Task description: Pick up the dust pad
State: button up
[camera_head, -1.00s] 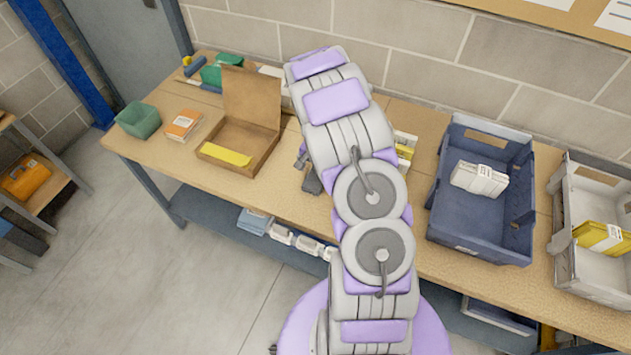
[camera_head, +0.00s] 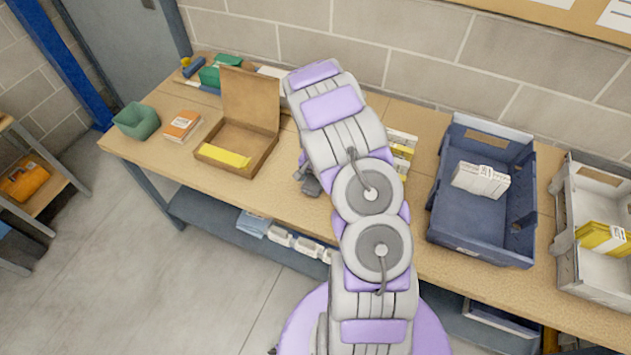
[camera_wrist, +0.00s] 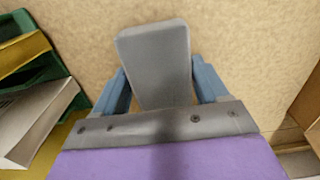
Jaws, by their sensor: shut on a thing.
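The dust pad, a plain grey slab with rounded edges (camera_wrist: 155,58), is between the two blue fingers of my gripper (camera_wrist: 160,88) in the wrist view. The fingers are shut on its sides, and its far end sticks out past them over the tan worktop. In the head view my gripper (camera_head: 310,186) shows only in part at the left of my arm, over the bench. My arm hides most of it, and I cannot make out the pad clearly there.
An open cardboard box (camera_head: 255,147) with a yellow packet lies left of my gripper on the workbench (camera_head: 240,200). An orange-white packet (camera_head: 182,126) and a green bin (camera_head: 136,121) are farther left. A blue crate (camera_head: 440,205) and a pale crate (camera_head: 566,225) stand right.

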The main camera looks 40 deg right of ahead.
aim_at(314, 179)
jog(key=shift+a, duration=0.35)
jog(key=shift+c, duration=1.4)
jog(key=shift+r, duration=0.1)
jog(key=shift+d+r, duration=0.15)
jog(key=shift+r, duration=0.5)
notch_tip(314, 179, up, 9)
jog(key=p, duration=0.1)
jog(key=shift+f+p, duration=0.2)
jog(key=shift+p, duration=0.15)
